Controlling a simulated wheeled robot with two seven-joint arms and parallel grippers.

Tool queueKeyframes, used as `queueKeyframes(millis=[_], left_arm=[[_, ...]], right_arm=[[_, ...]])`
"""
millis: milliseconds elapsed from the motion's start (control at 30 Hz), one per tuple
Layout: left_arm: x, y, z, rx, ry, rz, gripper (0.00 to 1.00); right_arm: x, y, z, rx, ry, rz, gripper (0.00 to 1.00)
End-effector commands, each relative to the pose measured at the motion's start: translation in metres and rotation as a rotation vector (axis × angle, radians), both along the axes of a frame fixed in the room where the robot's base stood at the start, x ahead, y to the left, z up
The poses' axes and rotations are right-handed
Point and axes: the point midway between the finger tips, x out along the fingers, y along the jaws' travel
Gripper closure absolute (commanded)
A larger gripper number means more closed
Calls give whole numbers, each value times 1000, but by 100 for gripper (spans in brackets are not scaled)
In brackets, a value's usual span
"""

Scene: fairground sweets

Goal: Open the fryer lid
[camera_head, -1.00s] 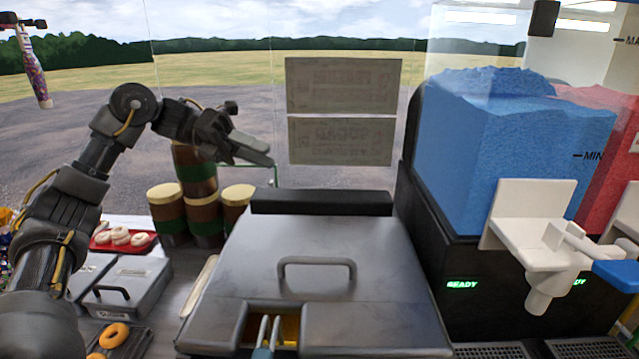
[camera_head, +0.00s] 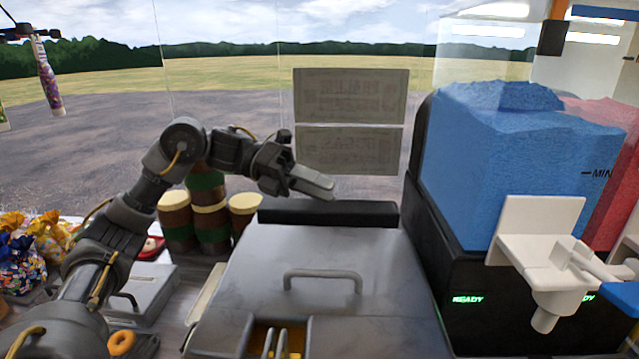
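The fryer lid (camera_head: 380,270) is a grey metal sheet, lying flat and closed over the fryer in the lower middle of the head view. Its bar handle (camera_head: 322,274) stands up near the middle of the lid. My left gripper (camera_head: 330,190) hangs in the air above the back edge of the lid, pointing right and slightly down. It is apart from the handle and seems to hold nothing. Its fingers are seen from the side, so the gap between them cannot be judged. My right gripper is not in view.
A black bar (camera_head: 328,213) runs behind the lid. Metal handles (camera_head: 272,345) stick up through the lid's front notch, with yellow below. The blue slush machine (camera_head: 515,165) stands close on the right, with a white tap (camera_head: 550,285). Brown jars (camera_head: 210,225) stand behind left.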

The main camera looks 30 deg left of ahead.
Motion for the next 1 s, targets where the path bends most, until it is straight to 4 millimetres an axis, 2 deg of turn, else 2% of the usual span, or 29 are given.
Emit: queueKeyframes(millis=[267, 533, 567, 1000], left_arm=[[0, -2, -1, 0, 0, 0, 66], [0, -2, -1, 1, 0, -1, 98], [0, -2, -1, 1, 0, -1, 100], [0, -2, -1, 0, 0, 0, 100]], right_arm=[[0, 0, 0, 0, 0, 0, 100], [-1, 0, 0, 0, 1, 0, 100], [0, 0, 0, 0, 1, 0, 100], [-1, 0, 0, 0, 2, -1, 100]])
